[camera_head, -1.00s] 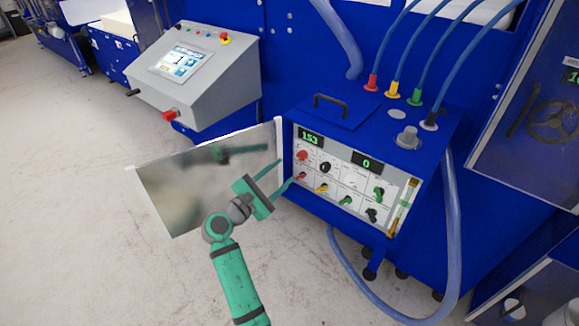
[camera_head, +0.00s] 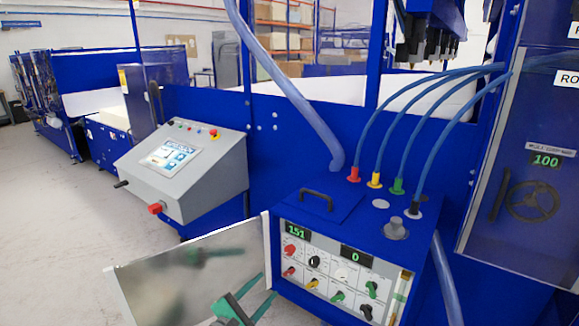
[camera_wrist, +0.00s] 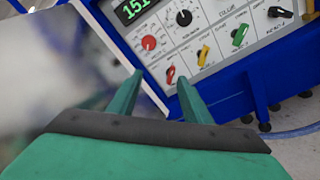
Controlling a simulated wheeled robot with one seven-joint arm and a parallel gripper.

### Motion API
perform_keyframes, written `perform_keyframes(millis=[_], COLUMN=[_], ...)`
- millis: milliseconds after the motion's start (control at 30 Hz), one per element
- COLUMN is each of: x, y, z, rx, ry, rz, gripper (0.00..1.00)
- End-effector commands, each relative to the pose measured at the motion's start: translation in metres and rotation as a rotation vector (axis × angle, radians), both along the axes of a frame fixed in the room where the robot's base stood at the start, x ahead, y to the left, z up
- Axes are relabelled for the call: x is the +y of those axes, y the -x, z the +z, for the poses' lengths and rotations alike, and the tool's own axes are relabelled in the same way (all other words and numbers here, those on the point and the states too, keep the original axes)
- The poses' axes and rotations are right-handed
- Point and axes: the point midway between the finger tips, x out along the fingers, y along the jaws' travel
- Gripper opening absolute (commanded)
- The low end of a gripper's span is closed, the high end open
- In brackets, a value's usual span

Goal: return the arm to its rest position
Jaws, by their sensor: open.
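My gripper (camera_head: 258,291) is at the bottom of the head view, in front of the open metal door (camera_head: 180,285) of the blue control box (camera_head: 335,222). Its green fingers are apart and nothing is between them. The fingertips appear just short of the panel's lower left edge; I cannot tell the exact gap. Most of my arm is out of the head view.
A grey console (camera_head: 190,175) with a screen and a red knob stands at the left. Blue hoses (camera_head: 415,110) run to coloured connectors on top of the box. A cabinet with a handwheel (camera_head: 532,200) is at the right. Pale floor (camera_head: 60,200) is free at the left.

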Motion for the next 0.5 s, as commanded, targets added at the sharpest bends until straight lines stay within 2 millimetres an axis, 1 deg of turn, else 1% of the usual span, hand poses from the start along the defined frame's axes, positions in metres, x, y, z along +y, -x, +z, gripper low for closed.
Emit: perform_keyframes(millis=[33,67,100,167,200,267,300,367,500], x=[-0.002,-0.003,-0.004,-0.004,-0.004,-0.005,-0.005,-0.005,-0.007], y=[0.01,0.016,0.024,0.038,0.047,0.063,0.074,0.091,0.134], z=[-0.023,-0.035,-0.052,-0.076,-0.09,-0.111,-0.124,-0.142,-0.176], rx=[0.012,0.015,0.019,0.022,0.024,0.026,0.028,0.028,0.022], ry=[-0.045,-0.078,-0.126,-0.2,-0.252,-0.331,-0.384,-0.465,-0.658], rz=[0.023,0.038,0.059,0.09,0.107,0.13,0.143,0.161,0.188], gripper=[0.45,0.45,0.45,0.45,0.45,0.45,0.45,0.45,0.45])
